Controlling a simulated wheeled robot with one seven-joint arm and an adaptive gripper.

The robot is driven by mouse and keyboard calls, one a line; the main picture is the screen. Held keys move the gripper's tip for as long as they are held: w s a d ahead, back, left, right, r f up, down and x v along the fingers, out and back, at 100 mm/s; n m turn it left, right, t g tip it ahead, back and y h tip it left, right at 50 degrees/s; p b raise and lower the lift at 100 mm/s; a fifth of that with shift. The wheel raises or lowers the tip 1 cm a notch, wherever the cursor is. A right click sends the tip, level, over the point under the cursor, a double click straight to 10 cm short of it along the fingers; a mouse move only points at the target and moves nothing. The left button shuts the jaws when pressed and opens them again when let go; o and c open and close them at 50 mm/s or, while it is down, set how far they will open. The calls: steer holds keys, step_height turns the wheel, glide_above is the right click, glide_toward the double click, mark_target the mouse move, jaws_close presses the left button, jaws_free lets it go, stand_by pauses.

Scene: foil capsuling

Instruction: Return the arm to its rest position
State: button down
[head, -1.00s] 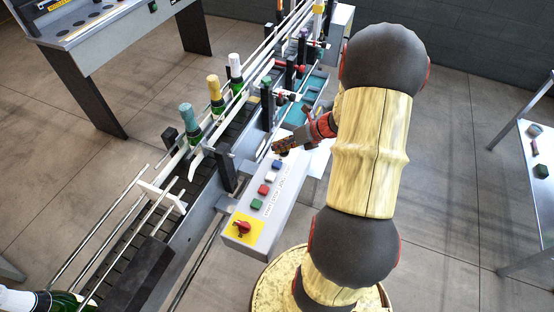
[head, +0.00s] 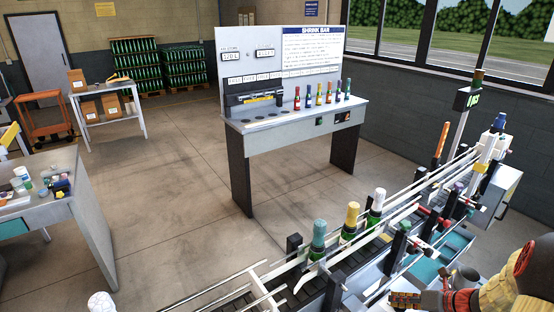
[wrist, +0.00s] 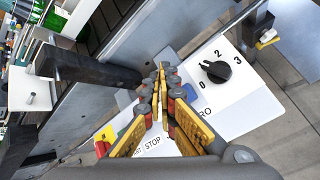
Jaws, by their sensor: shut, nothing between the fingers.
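My gripper (wrist: 160,85) is in the wrist view with its yellow-padded fingers together at the tips and nothing between them. It is over the white control panel (wrist: 235,95), which has a black rotary knob (wrist: 217,70) marked 0, 2 and 3 and a STOP label partly hidden by the fingers. In the head view my gripper (head: 405,299) shows at the bottom right, beside the conveyor. My arm (head: 500,295) comes in from the bottom right corner, mostly out of frame.
The conveyor (head: 330,287) carries bottles with teal (head: 319,236), yellow (head: 350,222) and white (head: 376,205) tops between rails. A dark bar (wrist: 90,68) lies close left of my gripper. The shrink bar stand (head: 295,125) is behind. Floor between the benches is clear.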

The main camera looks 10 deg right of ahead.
steer(key=shift+s+a+f+n, duration=0.15)
steer(key=shift+s+n, duration=0.05)
steer(key=shift+n, duration=0.9)
steer(key=s+a+n, duration=0.1)
steer(key=s+a+f+n+g, duration=0.1)
steer(key=n, duration=0.1)
steer(key=s+a+n+g, duration=0.1)
steer(key=s+n, duration=0.1)
steer(key=shift+f+y, duration=0.15)
steer(key=shift+y, duration=0.25)
steer(key=s+a+r+n+h, duration=0.2)
steer(key=s+a+r+n, duration=0.3)
steer(key=a+r+n, duration=0.7)
steer(key=s+a+r+n+h, duration=0.3)
steer(key=a+r+n, duration=0.9)
steer(key=n, duration=0.8)
steer(key=shift+s+a+r+g+b, duration=0.25)
steer(key=shift+s+r+g+b, duration=0.1)
steer(key=shift+s+r, duration=0.6)
steer(key=shift+s+f, duration=0.1)
steer(key=shift+f, duration=0.05)
